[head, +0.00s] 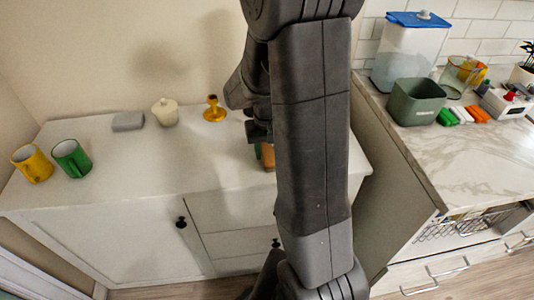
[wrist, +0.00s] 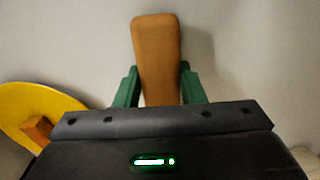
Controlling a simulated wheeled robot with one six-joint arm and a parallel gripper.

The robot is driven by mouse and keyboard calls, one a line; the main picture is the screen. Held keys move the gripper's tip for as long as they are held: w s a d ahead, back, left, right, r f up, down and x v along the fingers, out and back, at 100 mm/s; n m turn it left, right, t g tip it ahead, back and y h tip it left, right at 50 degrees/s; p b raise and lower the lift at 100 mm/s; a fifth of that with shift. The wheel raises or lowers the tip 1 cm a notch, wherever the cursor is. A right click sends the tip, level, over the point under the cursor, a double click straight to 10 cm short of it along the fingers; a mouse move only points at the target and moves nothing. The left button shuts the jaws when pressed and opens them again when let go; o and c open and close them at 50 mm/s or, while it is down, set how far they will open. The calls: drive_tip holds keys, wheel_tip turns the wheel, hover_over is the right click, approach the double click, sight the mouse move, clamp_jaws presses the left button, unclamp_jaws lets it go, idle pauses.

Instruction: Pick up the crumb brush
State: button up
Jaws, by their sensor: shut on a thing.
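The crumb brush (wrist: 156,50) shows in the wrist view as a long orange-brown piece with a rounded far end. My gripper (wrist: 158,86) has its two green fingers on either side of it, shut on it. In the head view, a small brown part of the brush (head: 267,157) shows beside my arm, over the right part of the white cabinet top. My arm hides most of the brush and gripper there. I cannot tell whether the brush touches the cabinet top.
A yellow candle holder (head: 214,109) stands close left of my gripper. A cream lidded jar (head: 164,112), a grey block (head: 128,121), a green mug (head: 71,158) and a yellow mug (head: 31,164) stand farther left. A marble counter (head: 480,150) with a green bin (head: 416,102) is at right.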

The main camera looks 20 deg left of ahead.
sight(267, 150)
wheel_tip(267, 150, up, 10)
drive_tip(key=shift+r+p, duration=0.1)
drive_tip(key=shift+p, duration=0.2)
drive_tip(key=o, duration=0.5)
drive_tip(key=c, duration=0.4)
drive_tip(key=shift+o, duration=0.2)
